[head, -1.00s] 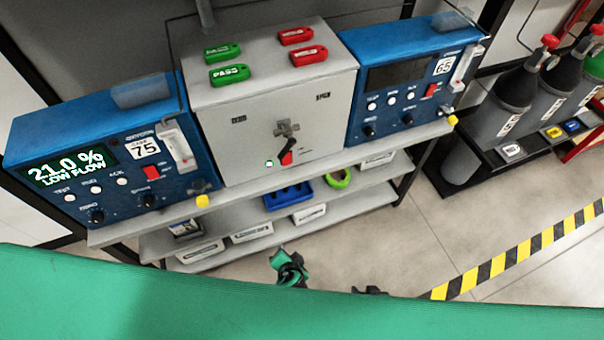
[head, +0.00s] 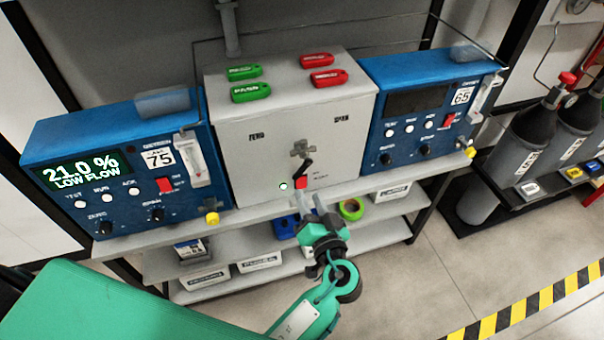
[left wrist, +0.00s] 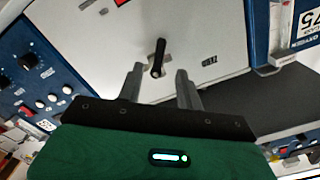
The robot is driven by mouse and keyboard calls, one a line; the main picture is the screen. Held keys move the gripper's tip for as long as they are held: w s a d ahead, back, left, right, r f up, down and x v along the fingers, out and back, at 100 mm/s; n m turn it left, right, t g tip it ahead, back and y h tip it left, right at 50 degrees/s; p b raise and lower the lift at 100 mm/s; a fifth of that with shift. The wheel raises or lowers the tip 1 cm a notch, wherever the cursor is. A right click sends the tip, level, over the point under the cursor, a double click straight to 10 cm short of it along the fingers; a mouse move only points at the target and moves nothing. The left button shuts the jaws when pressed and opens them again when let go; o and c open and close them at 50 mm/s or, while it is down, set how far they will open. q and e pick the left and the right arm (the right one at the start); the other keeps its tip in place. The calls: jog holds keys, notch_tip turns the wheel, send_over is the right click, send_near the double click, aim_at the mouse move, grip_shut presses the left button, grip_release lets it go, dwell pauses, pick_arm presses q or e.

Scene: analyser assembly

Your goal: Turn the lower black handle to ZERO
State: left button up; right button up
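The lower black handle (head: 304,168) is a short lever low on the front of the grey box (head: 237,165). It slants down and left in the head view. In the left wrist view the handle (left wrist: 159,55) appears just beyond my fingertips, in line with the gap between them. My left gripper (head: 316,199) is just below the handle in the head view. In the left wrist view its fingers (left wrist: 159,72) are apart and empty. The ZERO label (head: 257,136) is at the left of the box front, and another label (head: 341,119) is at the right. My right gripper is out of view.
Blue analysers stand left (head: 130,205) and right (head: 420,105) of the box. Green (head: 250,92) and red (head: 330,78) tags lie on top.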

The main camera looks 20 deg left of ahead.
aim_at(299, 174)
pick_arm(q)
jog(key=p+x, duration=0.1)
jog(key=x, duration=0.5)
jog(key=shift+w+a+r+p, duration=0.1)
jog(key=shift+p, duration=0.25)
jog(key=shift+w+a, duration=0.35)
jog(key=shift+w, duration=0.15)
grip_shut()
